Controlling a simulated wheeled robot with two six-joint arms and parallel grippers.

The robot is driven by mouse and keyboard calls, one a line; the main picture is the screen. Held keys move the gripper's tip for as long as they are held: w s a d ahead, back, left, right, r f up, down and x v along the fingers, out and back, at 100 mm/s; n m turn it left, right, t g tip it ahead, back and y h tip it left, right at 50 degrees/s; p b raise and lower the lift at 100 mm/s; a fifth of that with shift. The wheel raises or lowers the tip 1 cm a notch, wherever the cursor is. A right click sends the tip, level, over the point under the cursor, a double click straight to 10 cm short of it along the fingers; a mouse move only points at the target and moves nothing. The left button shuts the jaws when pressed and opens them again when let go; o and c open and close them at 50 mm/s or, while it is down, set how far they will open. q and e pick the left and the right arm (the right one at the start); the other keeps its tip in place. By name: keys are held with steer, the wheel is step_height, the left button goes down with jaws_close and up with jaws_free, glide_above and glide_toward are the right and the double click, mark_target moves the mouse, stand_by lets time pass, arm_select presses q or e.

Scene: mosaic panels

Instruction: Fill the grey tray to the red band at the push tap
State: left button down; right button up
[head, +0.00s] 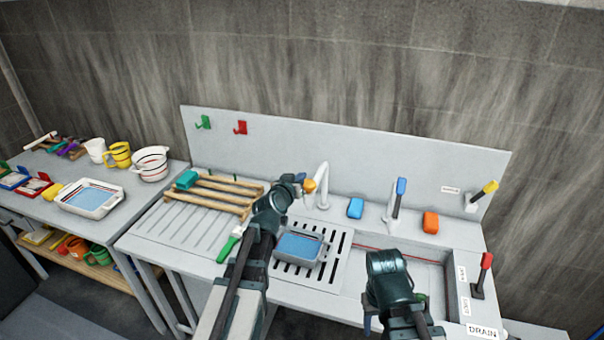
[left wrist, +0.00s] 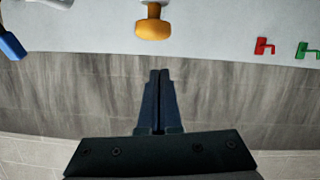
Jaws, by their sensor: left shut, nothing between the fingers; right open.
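The grey tray (head: 323,262) sits on the slotted drain grate below the curved spout (head: 322,180), with blue water in it. Its red band cannot be made out at this size. The orange push tap knob (head: 310,186) is left of the spout; it also shows in the left wrist view (left wrist: 153,24). My left gripper (head: 300,178) is shut and empty, its fingertips close to the knob. In the left wrist view the fingertips (left wrist: 158,72) show a gap from it. My right gripper (head: 392,292) is open over the basin, its fingers mostly hidden.
A wooden rack (head: 213,193) and green brush (head: 229,246) lie left of the grate. The left table holds a white tray (head: 112,202), jugs and a bowl (head: 150,168).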

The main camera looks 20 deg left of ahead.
arm_select(q)
steer(key=p+v, duration=0.1)
steer(key=v, duration=0.6)
steer(key=shift+d, duration=0.2)
stand_by(0.9)
steer(key=s+d+f+m+g+h+b, duration=0.1)
steer(key=s+d+f+m+g+b, duration=0.25)
steer(key=d+f, duration=0.5)
steer(key=s+d+f+m+g+h+b, duration=0.1)
steer(key=s+d+f+g+h+b, duration=0.15)
steer(key=s+d+f+g, duration=0.45)
steer(key=s+d+f+g+y+b, duration=0.1)
steer(key=s+f+g+y+b, duration=0.3)
steer(key=s+f, duration=0.7)
steer(key=s+g+y, duration=0.1)
steer(key=s+y, duration=0.1)
steer(key=s, duration=0.1)
steer(key=shift+s+f+b, duration=0.3)
steer(key=shift+s+b, duration=0.05)
